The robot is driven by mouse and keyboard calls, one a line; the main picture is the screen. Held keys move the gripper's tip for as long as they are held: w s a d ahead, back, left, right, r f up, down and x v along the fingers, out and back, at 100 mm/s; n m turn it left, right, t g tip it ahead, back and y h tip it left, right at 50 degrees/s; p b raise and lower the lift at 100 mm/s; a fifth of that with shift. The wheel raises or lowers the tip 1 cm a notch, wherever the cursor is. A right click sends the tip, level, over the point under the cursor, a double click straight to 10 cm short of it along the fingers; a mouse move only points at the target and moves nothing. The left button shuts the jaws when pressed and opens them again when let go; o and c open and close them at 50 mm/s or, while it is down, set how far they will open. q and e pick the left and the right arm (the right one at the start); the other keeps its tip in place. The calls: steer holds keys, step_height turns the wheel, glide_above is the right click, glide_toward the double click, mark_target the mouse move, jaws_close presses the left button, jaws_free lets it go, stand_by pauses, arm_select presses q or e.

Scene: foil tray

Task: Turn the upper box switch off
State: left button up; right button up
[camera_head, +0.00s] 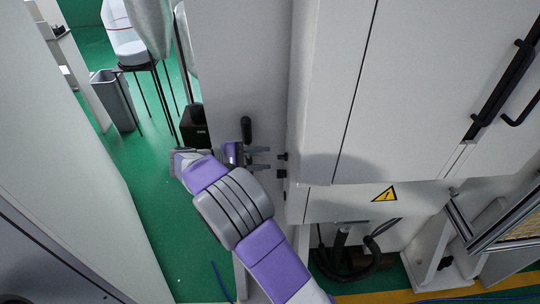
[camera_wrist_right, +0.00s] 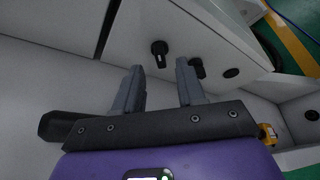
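The upper box switch (camera_head: 283,156) is a small black knob on the narrow side face of the white cabinet. It also shows in the right wrist view (camera_wrist_right: 159,49), with its grip bar pointing toward the gripper. A second, lower black switch (camera_head: 281,173) sits just below it and shows beside it in the wrist view (camera_wrist_right: 197,68). My right gripper (camera_head: 265,159) is open and empty, with its fingers pointing at the switches. In the wrist view, the upper switch appears between the fingertips (camera_wrist_right: 160,65), beyond them and apparently apart. My left gripper is out of view.
The white cabinet (camera_head: 420,80) with black door handles (camera_head: 503,88) fills the right. A white wall panel (camera_head: 235,60) stands behind the gripper. A dark round fitting (camera_wrist_right: 231,72) sits past the lower switch. Hoses (camera_head: 350,262) hang below. Green floor (camera_head: 150,180) is open to the left.

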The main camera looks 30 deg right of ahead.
steer(key=v, duration=0.4)
steer(key=shift+p, duration=0.35)
steer(key=shift+o, duration=0.2)
steer(key=shift+o, duration=1.7)
steer(key=shift+f+m, duration=0.1)
steer(key=shift+m, duration=0.3)
steer(key=m+g+h+p, duration=0.2)
steer(key=m+h+p, duration=0.35)
steer(key=m, duration=1.05)
glide_toward(281, 157)
steer(key=d+f, duration=0.1)
steer(key=f, duration=0.1)
steer(key=x, duration=0.7)
steer(key=shift+w+d+r+m, duration=0.2)
steer(key=shift+d+r+m, duration=0.1)
steer(key=shift+d+r, duration=0.1)
